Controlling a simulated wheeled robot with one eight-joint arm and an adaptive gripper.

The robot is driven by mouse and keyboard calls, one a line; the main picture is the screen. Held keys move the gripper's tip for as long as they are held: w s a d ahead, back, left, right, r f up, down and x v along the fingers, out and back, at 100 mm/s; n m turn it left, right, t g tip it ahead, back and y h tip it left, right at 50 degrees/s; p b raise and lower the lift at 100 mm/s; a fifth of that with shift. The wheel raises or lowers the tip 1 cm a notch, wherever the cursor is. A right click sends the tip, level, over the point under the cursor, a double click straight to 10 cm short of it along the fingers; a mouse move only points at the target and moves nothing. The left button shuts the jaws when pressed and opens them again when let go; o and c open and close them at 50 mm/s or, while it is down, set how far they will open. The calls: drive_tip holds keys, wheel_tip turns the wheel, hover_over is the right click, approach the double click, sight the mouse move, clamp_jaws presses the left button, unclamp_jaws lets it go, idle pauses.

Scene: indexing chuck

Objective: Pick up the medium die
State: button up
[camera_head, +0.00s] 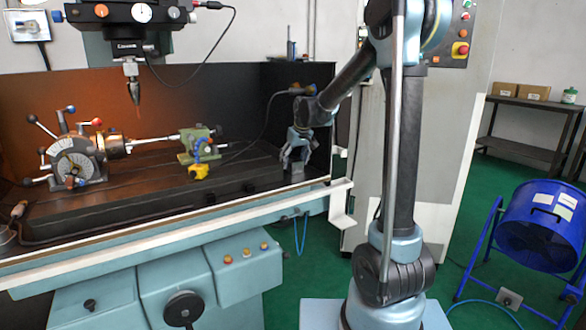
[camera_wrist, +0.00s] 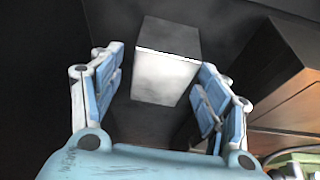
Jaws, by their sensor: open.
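A block-shaped die (camera_wrist: 166,70) with a pale grey face and a darker top lies between the fingers in the wrist view. In the head view it is a small dark grey block (camera_head: 294,173) at the right end of the machine table. My gripper (camera_head: 297,155) points down just above and around it. In the wrist view my gripper (camera_wrist: 160,78) is open, one finger on each side, with a gap visible at the left finger. The right finger is close to the block; I cannot tell if it touches. No other die can be made out to compare sizes.
The machine table (camera_head: 130,205) holds an indexing chuck (camera_head: 78,160) with several levers at left, a green tailstock (camera_head: 198,143) and a yellow-blue item (camera_head: 200,168). A spindle (camera_head: 132,85) hangs above. The dark enclosure wall (camera_head: 315,100) stands close behind my gripper.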

drive_tip(key=shift+w+a+f, duration=0.1)
drive_tip(key=shift+w+f, duration=0.1)
drive_tip(key=shift+f, duration=0.3)
clamp_jaws()
drive_tip(key=shift+r, duration=0.1)
